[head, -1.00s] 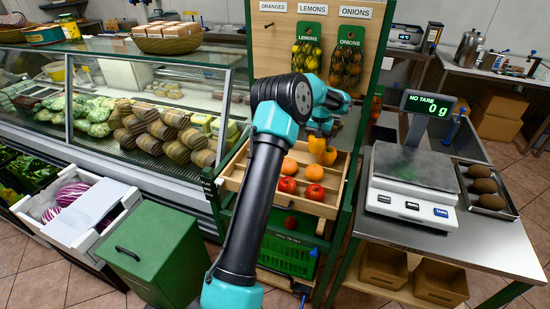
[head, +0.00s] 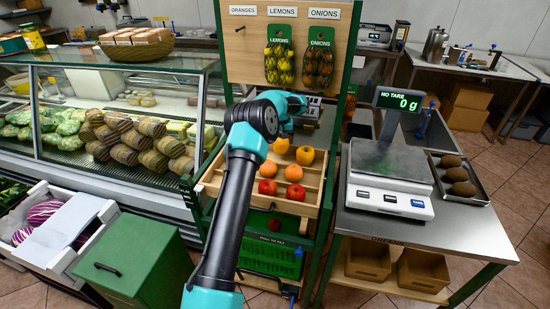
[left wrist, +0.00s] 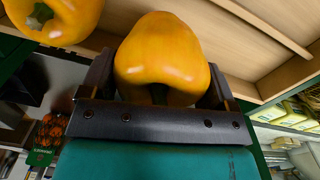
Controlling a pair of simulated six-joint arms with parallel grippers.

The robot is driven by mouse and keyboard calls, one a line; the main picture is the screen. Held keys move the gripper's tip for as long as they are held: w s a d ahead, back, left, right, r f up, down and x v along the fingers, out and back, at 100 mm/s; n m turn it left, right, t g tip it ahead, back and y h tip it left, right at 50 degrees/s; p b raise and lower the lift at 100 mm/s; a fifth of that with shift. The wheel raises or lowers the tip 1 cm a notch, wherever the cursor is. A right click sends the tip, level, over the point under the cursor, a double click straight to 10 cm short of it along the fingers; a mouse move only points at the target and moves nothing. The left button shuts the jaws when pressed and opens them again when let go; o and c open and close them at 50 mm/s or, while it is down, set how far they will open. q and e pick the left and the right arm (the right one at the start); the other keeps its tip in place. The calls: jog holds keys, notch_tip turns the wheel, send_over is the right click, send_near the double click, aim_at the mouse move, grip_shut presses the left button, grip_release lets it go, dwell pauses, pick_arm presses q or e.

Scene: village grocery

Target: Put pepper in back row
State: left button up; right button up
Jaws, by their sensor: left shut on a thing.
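The slatted wooden tray (head: 323,180) stands on the green stand below the signboard. My left gripper (head: 284,134) is over the back left of the tray, shut on a yellow pepper (head: 281,147). In the left wrist view this held pepper (left wrist: 162,52) sits between the two dark fingers. I cannot tell whether it touches the tray floor. Another yellow pepper (head: 305,156) lies in the back row to its right; it also shows in the left wrist view (left wrist: 55,18). My right gripper is not in view.
In the tray, two oranges (head: 293,172) lie in the middle row and two red fruits (head: 267,187) in front. The signboard (head: 240,50) with hanging net bags rises behind. A scale (head: 388,180) stands right; a glass counter (head: 110,130) stands left.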

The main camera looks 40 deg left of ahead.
aim_at(281, 148)
pick_arm(q)
jog(key=shift+f, duration=2.5)
jog(key=shift+f, duration=0.15)
jog(key=o, duration=0.8)
jog(key=shift+r, duration=2.9)
